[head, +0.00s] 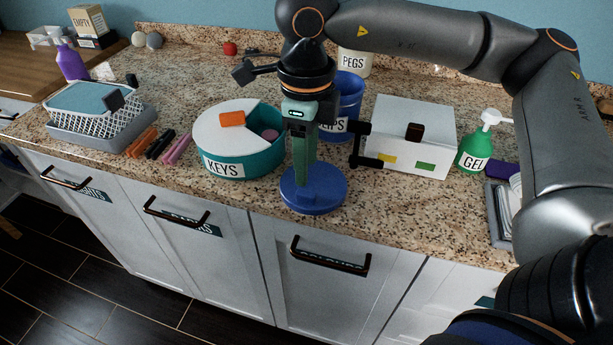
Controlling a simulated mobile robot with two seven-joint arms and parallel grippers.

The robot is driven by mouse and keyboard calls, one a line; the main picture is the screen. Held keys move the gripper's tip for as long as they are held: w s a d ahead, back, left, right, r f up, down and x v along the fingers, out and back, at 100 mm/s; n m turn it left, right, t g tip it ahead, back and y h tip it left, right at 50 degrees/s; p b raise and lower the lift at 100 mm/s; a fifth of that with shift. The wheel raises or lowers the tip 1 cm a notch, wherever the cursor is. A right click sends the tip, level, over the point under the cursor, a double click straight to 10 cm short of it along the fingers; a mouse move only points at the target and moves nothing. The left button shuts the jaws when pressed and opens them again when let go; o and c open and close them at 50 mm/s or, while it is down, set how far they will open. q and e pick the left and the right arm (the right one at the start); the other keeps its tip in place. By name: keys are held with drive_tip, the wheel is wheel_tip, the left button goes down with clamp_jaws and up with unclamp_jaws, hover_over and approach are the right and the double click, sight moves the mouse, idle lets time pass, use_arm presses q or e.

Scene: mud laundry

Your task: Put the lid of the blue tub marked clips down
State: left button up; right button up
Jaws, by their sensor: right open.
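The blue tub (350,97) marked clips stands upright on the counter, behind my right gripper, with its open top showing. My arm hides part of its label and left side. Its round blue lid (328,190) appears to lie flat on the counter near the front edge, in front of the tub. My right gripper (303,178) points straight down over the lid, its green finger in front of the lid's middle. It is open. Whether it touches the lid, and whether the lid has a knob, I cannot tell. My left gripper is not in view.
A teal round tin (240,165) marked keys is close left of the lid. A white box (400,155) and a green gel bottle (474,152) stand to the right. A white pegs pot (354,62) is behind. Counter right of the lid is clear.

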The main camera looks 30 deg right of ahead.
wheel_tip(320, 180, up, 6)
idle(0.7)
